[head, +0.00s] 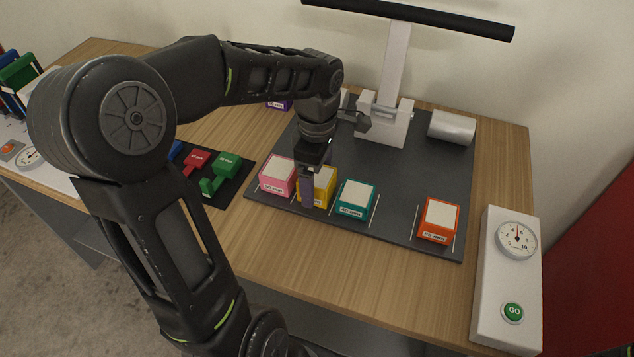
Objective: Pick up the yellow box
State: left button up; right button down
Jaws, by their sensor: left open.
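The yellow box (326,187) has a white top and stands on the dark mat, between a pink box (278,176) and a teal box (356,199). My left gripper (307,190) points down at the yellow box's left side and covers part of it. Its near finger hangs in front of the box; the other finger is hard to make out. The gripper is open, and I cannot tell whether it touches the box. My right gripper does not show.
An orange box (438,220) stands further right on the dark mat (404,180). A white stand (384,122) and white cylinder (452,128) are at the back. A panel (507,275) with dial and green GO button is at the right. Red and green pieces (221,172) lie left.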

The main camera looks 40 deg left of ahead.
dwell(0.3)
pick_arm(q)
jog(key=c, duration=1.6)
notch_tip(320, 180, up, 10)
jog(key=shift+r, duration=0.1)
dwell(0.4)
